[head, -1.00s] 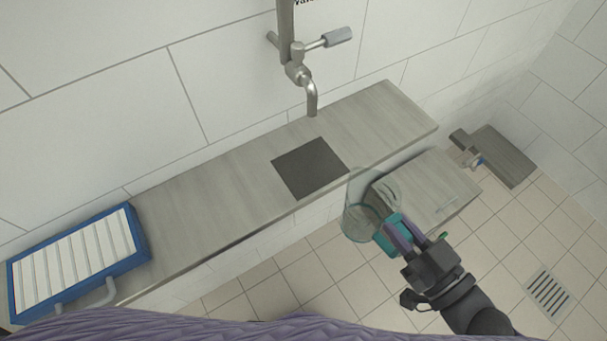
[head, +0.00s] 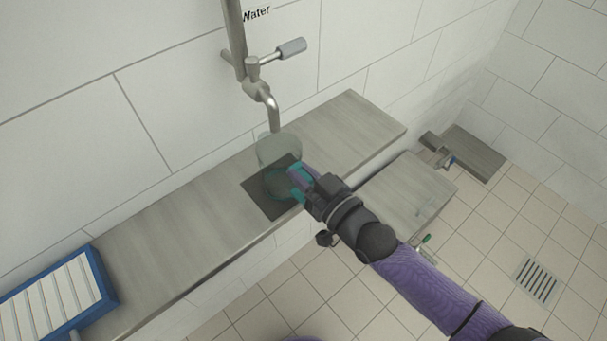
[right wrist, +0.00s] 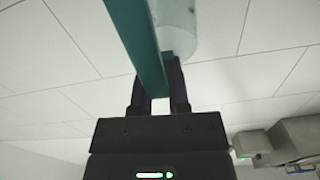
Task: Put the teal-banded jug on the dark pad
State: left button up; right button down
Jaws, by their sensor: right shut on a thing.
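The clear jug (head: 279,152) with a teal band and teal handle is over the dark pad (head: 262,205), below the tap spout. My right gripper (head: 303,180) is shut on its teal handle. In the right wrist view the teal handle (right wrist: 138,40) runs between the fingers (right wrist: 158,88), with part of the clear jug body (right wrist: 177,28) behind it. I cannot tell whether the jug's base touches the pad. My left gripper is not in view.
The water tap (head: 262,88) with its side lever is on the wall just above the jug. A blue-framed rack (head: 108,285) sits at the shelf's left end. The grey shelf (head: 170,220) is bare between the rack and the pad. A lower bench (head: 410,195) stands at the right.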

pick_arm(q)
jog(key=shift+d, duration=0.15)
pick_arm(e)
jog(key=c, duration=1)
grip_release()
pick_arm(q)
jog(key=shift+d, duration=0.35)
pick_arm(e)
jog(key=o, duration=0.4)
